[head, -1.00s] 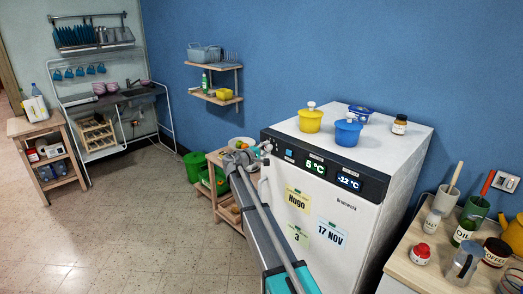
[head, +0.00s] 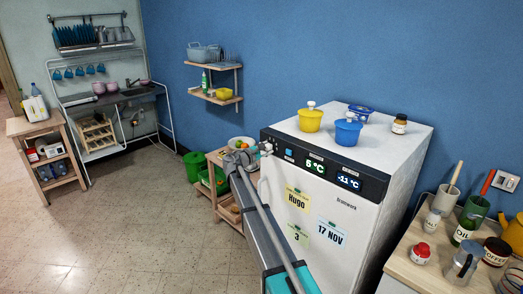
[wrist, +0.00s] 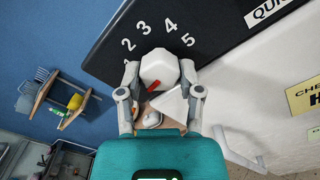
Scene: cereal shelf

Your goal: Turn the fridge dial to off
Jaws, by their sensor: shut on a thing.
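The white fridge (head: 395,190) stands at centre right in the head view, with a dark control panel (head: 376,188) along its upper front edge. In the wrist view the pale faceted dial (wrist: 160,68) sits on the dark panel (wrist: 225,38), with the numbers 1 to 5 arced around it. A red mark (wrist: 158,101) shows at the dial's lower edge; I cannot clearly read its setting. My gripper (wrist: 160,75) has one finger on each side of the dial and is shut on it. In the head view my gripper (head: 264,149) is at the panel's left end, hiding the dial.
The panel displays (head: 316,168) read 5 °C and -11 °C. A counter (head: 425,268) with bottles is at right. Open floor lies left.

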